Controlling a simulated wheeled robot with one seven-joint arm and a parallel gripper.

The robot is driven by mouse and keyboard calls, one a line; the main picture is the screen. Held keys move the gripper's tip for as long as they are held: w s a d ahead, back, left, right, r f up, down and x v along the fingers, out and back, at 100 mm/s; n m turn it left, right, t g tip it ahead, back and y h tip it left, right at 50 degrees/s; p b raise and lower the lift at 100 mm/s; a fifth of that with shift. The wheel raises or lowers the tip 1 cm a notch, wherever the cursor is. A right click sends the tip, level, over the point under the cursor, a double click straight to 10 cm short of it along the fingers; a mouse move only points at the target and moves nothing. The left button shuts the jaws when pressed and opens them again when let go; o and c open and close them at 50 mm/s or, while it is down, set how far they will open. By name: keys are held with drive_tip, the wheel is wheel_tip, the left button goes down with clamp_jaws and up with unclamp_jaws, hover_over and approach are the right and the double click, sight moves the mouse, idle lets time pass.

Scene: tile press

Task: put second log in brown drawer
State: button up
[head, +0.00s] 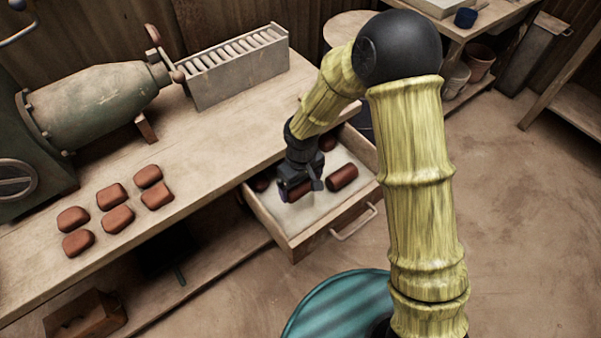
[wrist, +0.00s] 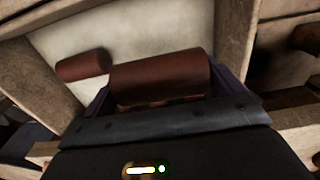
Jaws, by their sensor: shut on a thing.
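The brown drawer (head: 293,242) stands pulled out from under the bench, with a pale floor inside. My gripper (head: 300,184) is down inside the drawer opening and shut on a reddish-brown log. The held log (wrist: 160,78) lies across the jaws in the wrist view. I cannot tell whether it touches the drawer floor. Another log (head: 342,178) lies in the drawer to the right of my gripper; one log also shows in the wrist view (wrist: 84,65). Dark reddish shapes at the drawer's back and left are partly hidden by my arm and the bench edge.
Several reddish-brown blocks (head: 118,219) lie in rows on the bench (head: 215,133). A green machine (head: 95,108) and a slotted grey rack (head: 236,68) stand behind them. A teal striped round thing (head: 335,305) is at the bottom. The floor at right is clear.

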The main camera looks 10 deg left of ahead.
drive_tip(key=b, duration=0.1)
hover_over(301, 208)
drive_tip(key=shift+f, duration=3.1)
drive_tip(key=shift+f+b, duration=0.5)
drive_tip(key=shift+f, duration=1.35)
drive_tip(key=shift+s+f, duration=0.1)
drive_tip(key=shift+f, duration=0.1)
drive_tip(key=o, duration=1.1)
drive_tip(key=shift+r, duration=0.15)
wheel_tip(301, 208, up, 12)
drive_tip(key=shift+r+p, duration=0.1)
drive_tip(key=shift+p, duration=1.1)
